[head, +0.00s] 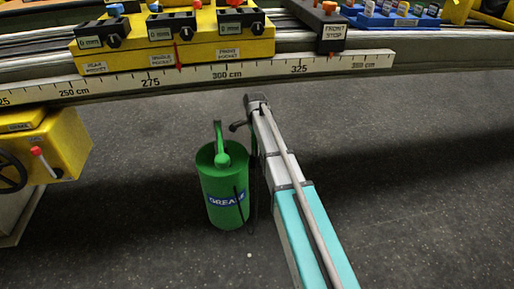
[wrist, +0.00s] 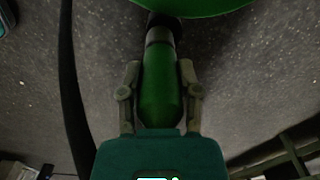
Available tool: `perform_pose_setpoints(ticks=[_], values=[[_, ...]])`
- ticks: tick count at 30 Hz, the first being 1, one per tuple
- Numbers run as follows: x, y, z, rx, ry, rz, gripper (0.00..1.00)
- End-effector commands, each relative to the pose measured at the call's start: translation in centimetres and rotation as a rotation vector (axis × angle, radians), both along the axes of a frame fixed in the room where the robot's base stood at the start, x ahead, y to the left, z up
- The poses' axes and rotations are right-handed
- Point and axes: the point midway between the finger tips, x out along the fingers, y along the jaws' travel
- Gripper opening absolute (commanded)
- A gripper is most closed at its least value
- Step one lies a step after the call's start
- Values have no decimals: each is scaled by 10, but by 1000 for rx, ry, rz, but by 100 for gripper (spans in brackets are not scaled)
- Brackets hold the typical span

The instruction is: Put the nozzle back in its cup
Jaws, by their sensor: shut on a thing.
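In the wrist view my gripper (wrist: 160,72) is shut on the nozzle (wrist: 160,95), a green rounded body with a dark collar at its upper end. One finger lies along each side of it. The green grease drum (head: 222,190), with a pump handle on top, stands on the floor in the head view, left of my arm. Part of a green round surface, likely the drum, shows at the top of the wrist view (wrist: 205,6). In the head view the gripper and nozzle are not clearly visible. I cannot make out the cup.
A black hose (wrist: 72,95) runs down the left of the wrist view. Dark hose lines hang beside the drum. A long bench with a ruler (head: 225,70) and yellow gauge block (head: 205,50) crosses behind. A yellow box (head: 55,145) with a handwheel stands left. Dark floor lies open around the drum.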

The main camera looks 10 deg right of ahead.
Motion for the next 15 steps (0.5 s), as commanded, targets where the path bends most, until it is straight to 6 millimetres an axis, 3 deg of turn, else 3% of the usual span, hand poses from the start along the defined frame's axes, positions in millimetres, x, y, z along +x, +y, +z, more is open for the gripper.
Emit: perform_pose_setpoints(ticks=[3,15], values=[[7,1,-11,0,0,0,0],[6,1,-37,0,0,1,0]])
